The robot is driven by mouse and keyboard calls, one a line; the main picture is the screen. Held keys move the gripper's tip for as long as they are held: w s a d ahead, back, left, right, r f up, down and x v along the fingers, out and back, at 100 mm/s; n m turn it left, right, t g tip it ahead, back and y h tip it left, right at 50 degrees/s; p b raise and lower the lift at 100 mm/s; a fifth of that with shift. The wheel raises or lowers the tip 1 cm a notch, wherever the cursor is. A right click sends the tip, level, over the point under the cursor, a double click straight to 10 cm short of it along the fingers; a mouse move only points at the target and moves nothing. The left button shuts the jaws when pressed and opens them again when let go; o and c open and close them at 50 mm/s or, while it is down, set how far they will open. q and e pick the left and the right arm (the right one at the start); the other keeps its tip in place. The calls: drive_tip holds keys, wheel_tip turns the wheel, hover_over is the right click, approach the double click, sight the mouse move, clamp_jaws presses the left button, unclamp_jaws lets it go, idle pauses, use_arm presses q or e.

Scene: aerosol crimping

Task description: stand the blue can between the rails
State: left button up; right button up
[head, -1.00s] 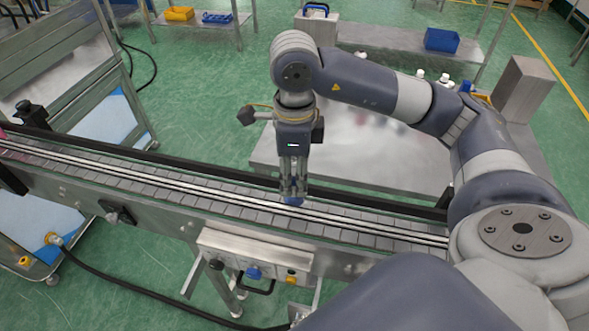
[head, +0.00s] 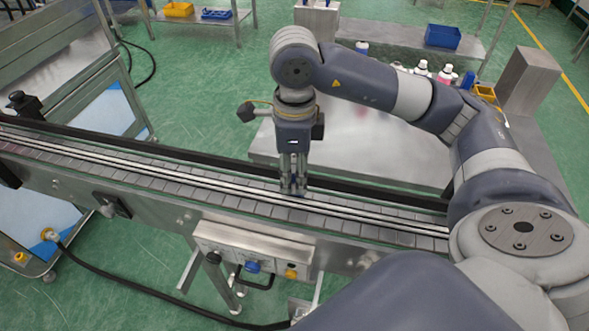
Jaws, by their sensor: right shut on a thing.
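My right gripper (head: 293,188) points straight down over the conveyor belt and is shut, its fingertips at the level of the rails (head: 222,189). The blue can it holds is almost wholly hidden by the fingers and rails in the head view. I cannot tell whether its base touches the belt. The pale rails run lengthwise along the conveyor, with grey belt slats (head: 180,187) showing beside them. My left gripper is not in view.
A dark guard bar (head: 220,165) runs along the conveyor's far side. A control box (head: 252,250) hangs on the near side. Several bottles and cans (head: 445,75) stand on the metal table (head: 345,140) behind. The belt left of my gripper is clear.

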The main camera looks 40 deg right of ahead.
drive_tip(key=shift+f+b, duration=0.3)
drive_tip(key=shift+b, duration=0.2)
drive_tip(key=o, duration=1.1)
drive_tip(key=shift+r, duration=6.05)
